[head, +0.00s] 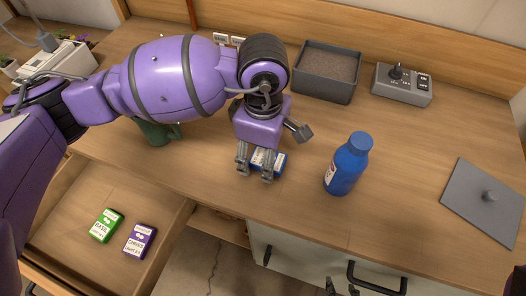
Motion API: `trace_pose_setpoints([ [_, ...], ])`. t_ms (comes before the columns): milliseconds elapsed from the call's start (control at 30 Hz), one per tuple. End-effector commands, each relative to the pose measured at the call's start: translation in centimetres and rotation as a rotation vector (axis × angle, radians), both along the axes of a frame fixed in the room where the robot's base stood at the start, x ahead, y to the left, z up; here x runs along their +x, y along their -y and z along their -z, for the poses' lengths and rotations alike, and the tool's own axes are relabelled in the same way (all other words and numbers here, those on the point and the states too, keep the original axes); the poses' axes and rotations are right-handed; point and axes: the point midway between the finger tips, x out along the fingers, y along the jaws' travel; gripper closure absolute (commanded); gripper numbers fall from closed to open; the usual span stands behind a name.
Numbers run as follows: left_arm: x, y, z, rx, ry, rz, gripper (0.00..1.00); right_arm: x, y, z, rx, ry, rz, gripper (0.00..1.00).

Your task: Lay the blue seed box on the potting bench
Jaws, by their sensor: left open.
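The blue seed box (281,161) with a white label is low at the bench top, below my left gripper, near the front edge. My left gripper (255,175) points down over it with its two fingers apart, in front of the box. The fingers and palm hide part of the box, and I cannot tell whether they touch it. The potting bench (420,150) is a wide wooden top. My right gripper cannot be made out.
A blue bottle (346,165) stands right of the gripper. An open drawer holds green (106,225) and purple (140,240) seed boxes.

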Motion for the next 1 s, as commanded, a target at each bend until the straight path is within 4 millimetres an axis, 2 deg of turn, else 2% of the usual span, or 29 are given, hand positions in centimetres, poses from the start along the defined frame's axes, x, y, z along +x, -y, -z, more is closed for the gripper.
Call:
trace_pose_setpoints([
  [167,0.1,0.0,-1.4,0.000,0.004,0.001,0.40,0.0,0.0,-0.1,0.000,0.000,0.001,0.60],
  [500,0.1,0.1,-8.5,-0.002,0.005,0.001,0.40,0.1,0.0,-0.3,0.000,0.004,0.001,0.60],
  [633,0.1,0.1,-10.6,-0.001,0.004,0.000,0.40,0.2,0.0,-0.4,0.000,0.007,0.001,0.60],
  [800,0.0,0.0,-12.1,0.001,0.000,0.001,0.40,0.3,0.0,-0.5,0.000,0.009,0.000,0.60],
  [1000,0.0,0.0,-12.4,0.000,-0.001,0.000,0.40,0.3,0.0,-0.5,0.000,0.008,0.000,0.60],
])
